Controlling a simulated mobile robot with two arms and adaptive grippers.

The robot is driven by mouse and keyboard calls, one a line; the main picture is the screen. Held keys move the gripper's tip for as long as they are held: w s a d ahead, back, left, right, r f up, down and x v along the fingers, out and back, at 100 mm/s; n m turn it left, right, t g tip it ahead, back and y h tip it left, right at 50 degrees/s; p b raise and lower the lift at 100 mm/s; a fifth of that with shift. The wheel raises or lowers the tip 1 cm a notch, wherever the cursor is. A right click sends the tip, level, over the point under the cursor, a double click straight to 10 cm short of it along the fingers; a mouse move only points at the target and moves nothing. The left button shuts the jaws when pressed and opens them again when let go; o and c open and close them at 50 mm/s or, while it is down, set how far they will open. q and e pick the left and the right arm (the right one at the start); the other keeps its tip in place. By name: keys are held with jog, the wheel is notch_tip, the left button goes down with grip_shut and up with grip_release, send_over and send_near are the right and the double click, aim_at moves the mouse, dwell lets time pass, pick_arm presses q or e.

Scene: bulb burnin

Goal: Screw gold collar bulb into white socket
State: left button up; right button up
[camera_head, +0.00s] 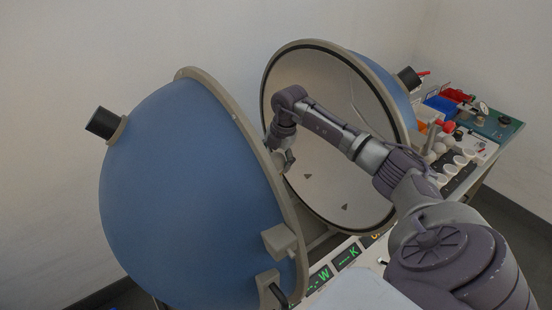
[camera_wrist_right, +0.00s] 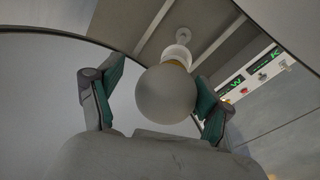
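A white globe bulb (camera_wrist_right: 166,95) with a gold collar (camera_wrist_right: 173,62) is in the right wrist view, its collar end against the white socket (camera_wrist_right: 178,51). I cannot tell how deep the collar sits. My right gripper (camera_wrist_right: 160,78) is open, one teal-padded finger on each side of the globe. A gap shows at the left finger; the right finger is close to the globe, and contact there is unclear. In the head view my right gripper (camera_head: 284,160) reaches between the sphere halves, and the bulb and socket are hidden. My left gripper is out of view.
The blue left hemisphere (camera_head: 190,190) and the pale-lined right hemisphere (camera_head: 320,90) stand apart around my right arm. Green displays (camera_head: 347,257) are below. At right, a bench holds a row of white cups (camera_head: 460,160), a red bin (camera_head: 455,95) and a blue bin (camera_head: 440,105).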

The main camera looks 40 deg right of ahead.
jog(key=n, duration=0.3)
jog(key=shift+w+y, duration=0.25)
jog(key=shift+y, duration=0.05)
